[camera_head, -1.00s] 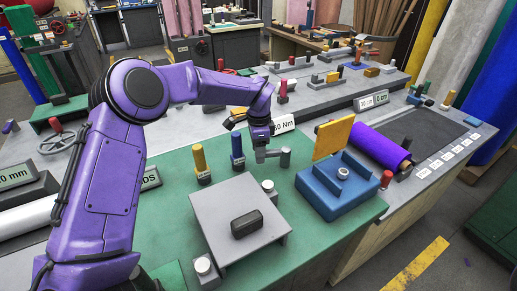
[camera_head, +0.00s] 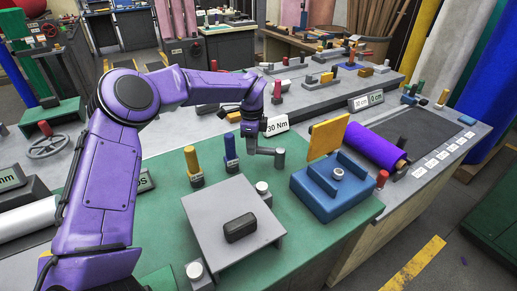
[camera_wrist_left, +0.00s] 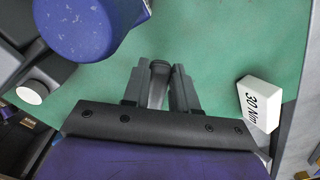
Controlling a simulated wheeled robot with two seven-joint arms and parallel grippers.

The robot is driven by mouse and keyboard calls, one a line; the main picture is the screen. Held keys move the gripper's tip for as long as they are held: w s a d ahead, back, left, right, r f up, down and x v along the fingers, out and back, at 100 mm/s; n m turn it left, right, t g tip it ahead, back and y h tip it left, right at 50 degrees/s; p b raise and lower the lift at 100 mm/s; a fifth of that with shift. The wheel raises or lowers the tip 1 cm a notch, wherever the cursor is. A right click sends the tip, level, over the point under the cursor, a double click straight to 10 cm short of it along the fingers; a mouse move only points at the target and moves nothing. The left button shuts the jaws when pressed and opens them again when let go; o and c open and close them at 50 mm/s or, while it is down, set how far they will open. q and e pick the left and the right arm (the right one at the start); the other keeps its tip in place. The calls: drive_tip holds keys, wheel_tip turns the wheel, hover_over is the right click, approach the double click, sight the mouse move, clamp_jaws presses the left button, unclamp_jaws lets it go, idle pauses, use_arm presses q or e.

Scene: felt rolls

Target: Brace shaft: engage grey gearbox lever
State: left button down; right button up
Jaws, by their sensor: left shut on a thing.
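My left gripper (camera_head: 251,143) reaches down over the green mat at the far side of the bench. In the left wrist view, its fingers (camera_wrist_left: 160,88) are shut on a grey upright piece (camera_wrist_left: 158,72), which looks like the grey lever. In the head view, a grey lever-like piece (camera_head: 280,157) with a rounded end shows just right of the fingertips. A grey box (camera_head: 229,212) with a dark handle (camera_head: 240,228) stands in front. My right gripper is not in view.
A blue fixture (camera_head: 325,197) with an upright yellow plate (camera_head: 329,135) stands to the right. A purple roll (camera_head: 374,147) lies beyond it. A "30 Nm" label block (camera_head: 277,125) stands close behind the gripper. Some green mat is clear between the levers and the blue fixture.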

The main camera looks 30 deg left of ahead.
use_arm(q)
drive_tip(key=shift+w+a+f+m, duration=0.1)
drive_tip(key=shift+w+f+m, duration=0.05)
drive_tip(key=shift+w+m, duration=0.65)
drive_tip(key=w+m, duration=0.1)
drive_tip(key=m, duration=0.2)
drive_tip(key=shift+w+p, duration=0.4)
drive_tip(key=w+m+p, duration=0.1)
drive_tip(key=w+m, duration=0.1)
drive_tip(key=m, duration=0.1)
drive_tip(key=shift+w, duration=0.1)
drive_tip(key=shift+w+d+f+m+p, duration=0.15)
drive_tip(key=shift+w+d+m+p, duration=0.2)
drive_tip(key=shift+w+m, duration=0.35)
drive_tip(key=shift+s, duration=0.1)
drive_tip(key=c, duration=0.9)
unclamp_jaws()
drive_tip(key=shift+d, duration=0.1)
